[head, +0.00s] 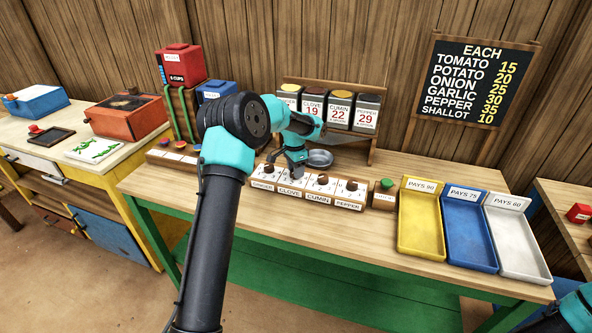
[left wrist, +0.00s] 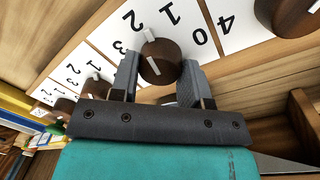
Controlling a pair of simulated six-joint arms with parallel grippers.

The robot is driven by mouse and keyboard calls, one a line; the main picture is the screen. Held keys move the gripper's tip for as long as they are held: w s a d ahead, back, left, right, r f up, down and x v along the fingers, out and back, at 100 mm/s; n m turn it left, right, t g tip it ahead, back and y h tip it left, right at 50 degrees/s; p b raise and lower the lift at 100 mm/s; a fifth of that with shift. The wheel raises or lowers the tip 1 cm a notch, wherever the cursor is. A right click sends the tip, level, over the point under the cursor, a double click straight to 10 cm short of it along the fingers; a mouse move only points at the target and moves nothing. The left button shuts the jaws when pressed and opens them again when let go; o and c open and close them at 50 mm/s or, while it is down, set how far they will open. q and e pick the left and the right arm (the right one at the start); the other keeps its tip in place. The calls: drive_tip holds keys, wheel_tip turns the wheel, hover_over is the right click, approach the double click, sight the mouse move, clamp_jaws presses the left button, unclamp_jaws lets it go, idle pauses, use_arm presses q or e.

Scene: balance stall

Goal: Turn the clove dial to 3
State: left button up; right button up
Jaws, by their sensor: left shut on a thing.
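The clove dial (left wrist: 163,62) is a round dark brown knob with a white pointer line, on a white card with numbers. In the left wrist view its pointer faces up, between the 1 and the 2 and nearer the 2. My left gripper (head: 297,170) comes down on it from above, with one finger on each side, shut on the knob. In the head view the gripper hides most of this knob; the CLOVE label (head: 290,192) shows below it. Of my right arm only a teal part shows at the lower right corner; its gripper is out of view.
The ginger dial (head: 268,168) is close on the left, the cumin dial (head: 323,179) and pepper dial (head: 351,185) on the right. A green button (head: 386,184) stands beyond. A metal bowl (head: 320,158) sits behind. Yellow (head: 405,233), blue and white trays lie at right.

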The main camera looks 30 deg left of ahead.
use_arm(q)
drive_tip(key=n, duration=0.5)
drive_tip(key=shift+a+n, duration=0.1)
drive_tip(key=shift+n, duration=0.2)
drive_tip(key=n+t, duration=0.1)
drive_tip(key=n, duration=0.4)
drive_tip(key=shift+n, duration=0.3)
drive_tip(key=o, duration=0.9)
drive_tip(key=shift+r, duration=0.1)
drive_tip(key=r, duration=0.5)
drive_tip(key=a+r, duration=0.1)
drive_tip(key=r, duration=1.1)
drive_tip(key=shift+s+a+r, duration=0.1)
drive_tip(key=shift+s+a, duration=0.1)
drive_tip(key=shift+s, duration=0.15)
